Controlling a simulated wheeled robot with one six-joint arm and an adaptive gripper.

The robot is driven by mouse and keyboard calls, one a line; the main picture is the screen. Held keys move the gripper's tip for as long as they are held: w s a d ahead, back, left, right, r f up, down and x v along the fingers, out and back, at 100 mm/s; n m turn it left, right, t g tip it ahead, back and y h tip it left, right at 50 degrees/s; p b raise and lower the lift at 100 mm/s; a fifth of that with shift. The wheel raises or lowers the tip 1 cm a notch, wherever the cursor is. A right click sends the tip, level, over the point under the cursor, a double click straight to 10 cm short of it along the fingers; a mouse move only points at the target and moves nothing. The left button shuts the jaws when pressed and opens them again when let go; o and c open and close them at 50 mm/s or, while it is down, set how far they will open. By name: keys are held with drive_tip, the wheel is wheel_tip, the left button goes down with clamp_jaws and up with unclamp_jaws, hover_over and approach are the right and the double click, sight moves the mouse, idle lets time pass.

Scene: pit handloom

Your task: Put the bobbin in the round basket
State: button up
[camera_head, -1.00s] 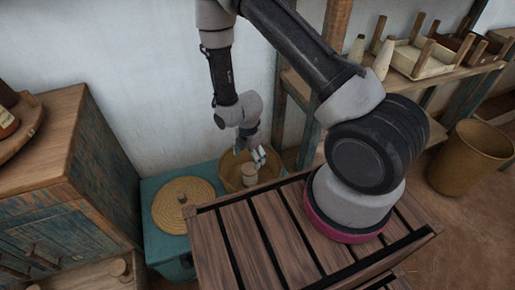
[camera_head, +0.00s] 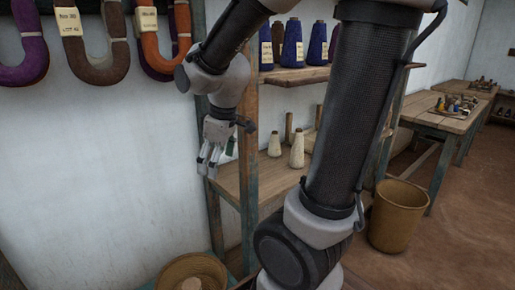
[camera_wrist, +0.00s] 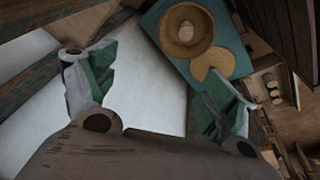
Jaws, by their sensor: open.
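The round basket (camera_head: 166,272) is at the bottom edge of the head view, partly cut off. In the wrist view the basket (camera_wrist: 168,28) stands on a teal chest (camera_wrist: 237,58). A pale round shape, which looks like the bobbin (camera_wrist: 186,31), shows inside it; I cannot tell whether it stands upright. My gripper (camera_head: 208,168) is open and empty, fingers pointing down, high above the basket and apart from it. Its spread fingers also show in the wrist view (camera_wrist: 155,95).
A flat tan disc (camera_wrist: 212,63) lies beside the basket. A wooden shelf unit (camera_head: 280,178) with pale cones stands right of my gripper. Yarn hanks (camera_head: 100,45) hang on the wall at upper left. A tall bin (camera_head: 397,215) stands on the floor at right.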

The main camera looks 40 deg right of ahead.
drive_tip(key=s+d+r+m, duration=0.1)
drive_tip(key=s+r+m, duration=0.2)
drive_tip(key=s, duration=0.3)
drive_tip(key=s+d+r+m+t, duration=0.1)
drive_tip(key=s+d+r+m, duration=0.1)
drive_tip(key=s, duration=0.4)
drive_tip(key=shift+s+d+r+m, duration=0.3)
drive_tip(key=shift+s+r+m, duration=0.1)
drive_tip(key=shift+r+m, duration=0.55)
